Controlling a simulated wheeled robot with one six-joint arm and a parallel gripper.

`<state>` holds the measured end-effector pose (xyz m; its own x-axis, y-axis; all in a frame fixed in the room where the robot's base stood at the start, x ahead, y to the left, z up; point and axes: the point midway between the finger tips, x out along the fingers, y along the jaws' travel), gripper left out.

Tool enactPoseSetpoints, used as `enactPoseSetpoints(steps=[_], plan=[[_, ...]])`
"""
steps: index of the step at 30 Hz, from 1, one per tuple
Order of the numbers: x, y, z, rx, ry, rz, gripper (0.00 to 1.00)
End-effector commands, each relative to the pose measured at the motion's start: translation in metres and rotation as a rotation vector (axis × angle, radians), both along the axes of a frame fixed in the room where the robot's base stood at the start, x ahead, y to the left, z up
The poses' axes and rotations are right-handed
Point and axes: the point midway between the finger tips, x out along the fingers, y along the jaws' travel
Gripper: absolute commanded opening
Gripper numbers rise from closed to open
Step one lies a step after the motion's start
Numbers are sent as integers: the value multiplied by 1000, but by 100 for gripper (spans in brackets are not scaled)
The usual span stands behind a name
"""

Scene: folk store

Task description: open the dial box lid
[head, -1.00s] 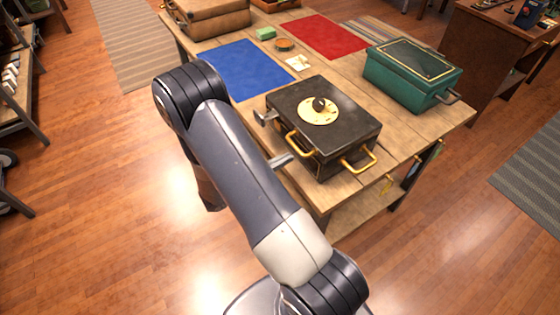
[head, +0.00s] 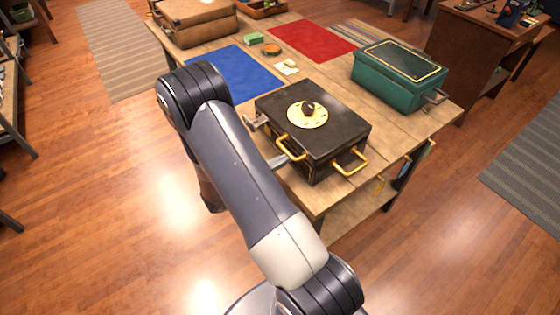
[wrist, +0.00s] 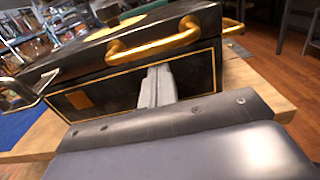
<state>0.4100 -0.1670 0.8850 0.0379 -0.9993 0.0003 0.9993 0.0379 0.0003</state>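The dial box (head: 335,125) is a black case on the wooden table, with its lid down. A round cream dial (head: 307,114) with a dark knob sits on top. Brass handles stick out at its front (head: 290,150) and right (head: 351,162); a silver metal piece (head: 253,121) is at its left. In the wrist view, a brass handle (wrist: 153,46) hangs above my gripper. My gripper (head: 279,161) is by the box's front left side, its pale fingers (wrist: 157,84) together and pointing at the gold-edged front panel. Nothing shows between them. Whether they touch the panel is unclear.
A green box (head: 400,77) stands right of the black one on the table (head: 375,190). A blue mat (head: 240,75), a red mat (head: 312,40), a small green block (head: 253,38) and a brown case (head: 195,22) lie behind.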

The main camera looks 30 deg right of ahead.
Motion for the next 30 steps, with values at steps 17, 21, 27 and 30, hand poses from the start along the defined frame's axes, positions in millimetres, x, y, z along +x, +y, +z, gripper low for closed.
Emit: enactPoseSetpoints(steps=[17, 21, 27, 30], plan=[[0, -17, 0, 1, 0, -1, 0], [1, -15, 0, 0, 0, 0, 0], [1, -11, -1, 0, 1, 1, 0], [0, -9, 0, 0, 1, 0, 0]])
